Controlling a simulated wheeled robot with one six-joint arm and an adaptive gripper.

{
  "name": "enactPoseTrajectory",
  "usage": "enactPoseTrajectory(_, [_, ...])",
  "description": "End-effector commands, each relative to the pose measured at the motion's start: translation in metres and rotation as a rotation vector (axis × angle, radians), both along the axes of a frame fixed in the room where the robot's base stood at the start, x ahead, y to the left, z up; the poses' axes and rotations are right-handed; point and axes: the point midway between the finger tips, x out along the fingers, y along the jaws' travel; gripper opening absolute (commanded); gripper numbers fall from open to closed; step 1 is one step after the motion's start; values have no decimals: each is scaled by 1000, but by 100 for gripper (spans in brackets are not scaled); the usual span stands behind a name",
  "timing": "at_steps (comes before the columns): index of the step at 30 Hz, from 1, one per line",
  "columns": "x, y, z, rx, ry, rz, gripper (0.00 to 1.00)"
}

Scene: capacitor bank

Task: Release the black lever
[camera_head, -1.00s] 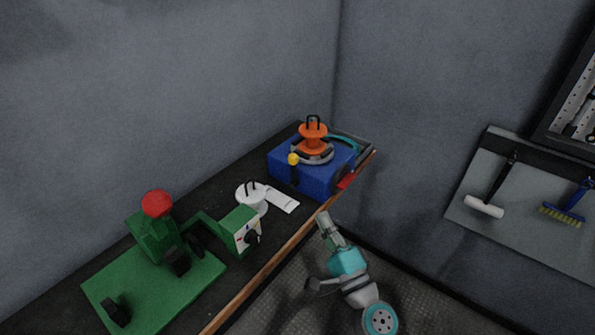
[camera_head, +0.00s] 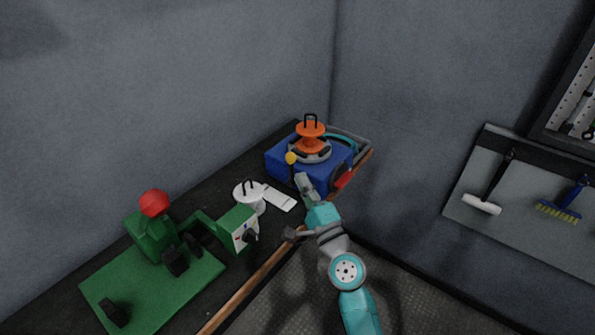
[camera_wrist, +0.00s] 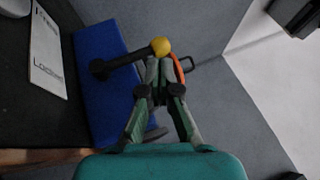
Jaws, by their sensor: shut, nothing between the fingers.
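The black lever (camera_head: 292,170) with a yellow ball knob (camera_head: 291,158) is on the front left side of the blue box (camera_head: 312,177). In the wrist view the lever (camera_wrist: 125,60) runs from a dark round pivot on the blue box (camera_wrist: 95,45) to the yellow knob (camera_wrist: 160,46). My gripper (camera_head: 300,177) is at the front of the box, close to the lever. In the wrist view my gripper's fingertips (camera_wrist: 160,64) are together and empty, just below the knob. I cannot tell whether they touch the lever.
An orange spool-shaped part (camera_head: 311,136) with a black handle sits on the box. A red piece (camera_head: 344,179) is at its right side. A white label (camera_head: 280,198), a white round piece (camera_head: 249,196) and a green device (camera_head: 155,270) stand left along the bench. Walls rise behind.

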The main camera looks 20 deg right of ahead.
Motion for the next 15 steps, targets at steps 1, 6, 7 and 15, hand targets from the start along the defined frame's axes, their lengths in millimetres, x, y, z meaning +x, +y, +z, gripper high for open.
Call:
enactPoseTrajectory(1, [7,2,4,-1,-2,0,0])
enactPoseTrajectory(6, [24,4,9,-1,-1,0,0])
enactPoseTrajectory(7, [26,4,10,0,-1,0,0])
enactPoseTrajectory(15, [33,5,12,0,0,-1,0])
